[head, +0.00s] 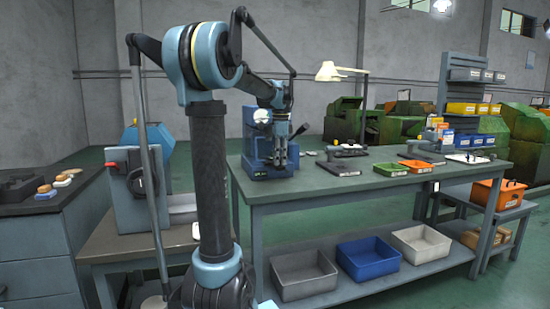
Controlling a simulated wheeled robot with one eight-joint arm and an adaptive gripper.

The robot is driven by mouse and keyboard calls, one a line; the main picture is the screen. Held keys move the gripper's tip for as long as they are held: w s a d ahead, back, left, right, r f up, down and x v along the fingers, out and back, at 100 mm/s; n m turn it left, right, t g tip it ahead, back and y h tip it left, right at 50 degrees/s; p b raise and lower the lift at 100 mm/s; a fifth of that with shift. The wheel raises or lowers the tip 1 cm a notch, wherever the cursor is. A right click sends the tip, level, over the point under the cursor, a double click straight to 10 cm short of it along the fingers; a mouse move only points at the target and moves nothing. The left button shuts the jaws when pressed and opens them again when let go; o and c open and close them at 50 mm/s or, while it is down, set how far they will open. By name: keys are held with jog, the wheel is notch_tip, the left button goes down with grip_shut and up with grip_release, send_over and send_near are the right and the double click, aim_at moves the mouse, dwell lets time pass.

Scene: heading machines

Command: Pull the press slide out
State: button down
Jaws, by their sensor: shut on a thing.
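The blue press (249,140) stands on the left end of the grey-green workbench. My gripper (286,165) points down at the right front of the press, low and close to its base. It is shut on a part at the press front, which I take to be the press slide. The slide is small here and mostly hidden behind my fingers, so how far out it sits cannot be told. My arm comes in from the left, above the press.
The workbench (375,192) holds a dark plate (345,168), a green tray (392,170), an orange tray (415,164) and a desk lamp (335,72). Grey, blue and white bins sit on its lower shelf. A grey machine (128,195) stands left of my arm.

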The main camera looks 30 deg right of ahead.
jog(key=s+a, duration=0.1)
jog(key=s, duration=0.6)
jog(key=shift+a, duration=0.35)
jog(key=c, duration=1.4)
grip_release()
notch_tip(320, 180, up, 12)
jog(key=shift+s+a+f, duration=0.1)
jog(key=shift+s, duration=0.05)
jog(key=shift+s, duration=0.1)
